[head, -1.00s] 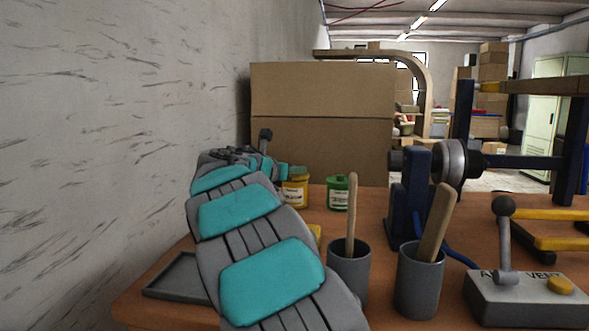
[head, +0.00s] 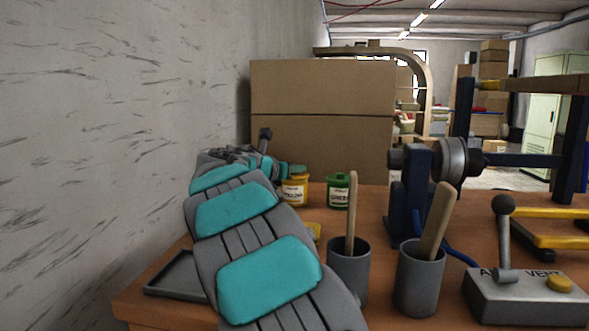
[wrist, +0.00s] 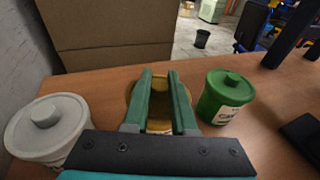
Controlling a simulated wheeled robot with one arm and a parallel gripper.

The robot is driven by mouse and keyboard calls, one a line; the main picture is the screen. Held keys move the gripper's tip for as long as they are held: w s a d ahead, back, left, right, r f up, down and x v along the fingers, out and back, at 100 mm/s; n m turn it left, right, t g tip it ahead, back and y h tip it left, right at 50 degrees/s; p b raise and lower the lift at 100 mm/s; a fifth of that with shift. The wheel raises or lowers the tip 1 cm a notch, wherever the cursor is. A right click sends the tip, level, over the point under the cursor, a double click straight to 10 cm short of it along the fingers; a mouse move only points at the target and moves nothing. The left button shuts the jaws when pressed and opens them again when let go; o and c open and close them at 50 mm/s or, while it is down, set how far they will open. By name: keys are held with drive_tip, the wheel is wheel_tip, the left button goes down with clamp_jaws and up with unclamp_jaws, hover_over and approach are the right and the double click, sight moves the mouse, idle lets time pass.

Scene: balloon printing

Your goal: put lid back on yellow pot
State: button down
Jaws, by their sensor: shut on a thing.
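The yellow pot (head: 295,190) stands on the table beyond my arm in the head view. My gripper (wrist: 160,80) has its two green fingers over the yellow pot in the wrist view. It is shut on the yellow lid (wrist: 158,103), which shows between and beside the fingers. The fingers and wrist plate hide much of the lid and the pot beneath it. I cannot tell whether the lid is seated on the rim or just above it.
A green lidded pot (wrist: 226,98) stands close to the right, and a grey lidded pot (wrist: 45,128) to the left. A cardboard box (head: 320,110) stands behind. Two grey cups (head: 348,272) with wooden sticks stand nearer, with a tray (head: 180,277) at left.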

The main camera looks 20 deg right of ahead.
idle(0.4)
drive_tip(key=shift+c, duration=0.8)
unclamp_jaws()
drive_tip(key=shift+r, duration=3.5)
drive_tip(key=shift+c, duration=0.2)
clamp_jaws()
drive_tip(key=shift+f, duration=0.25)
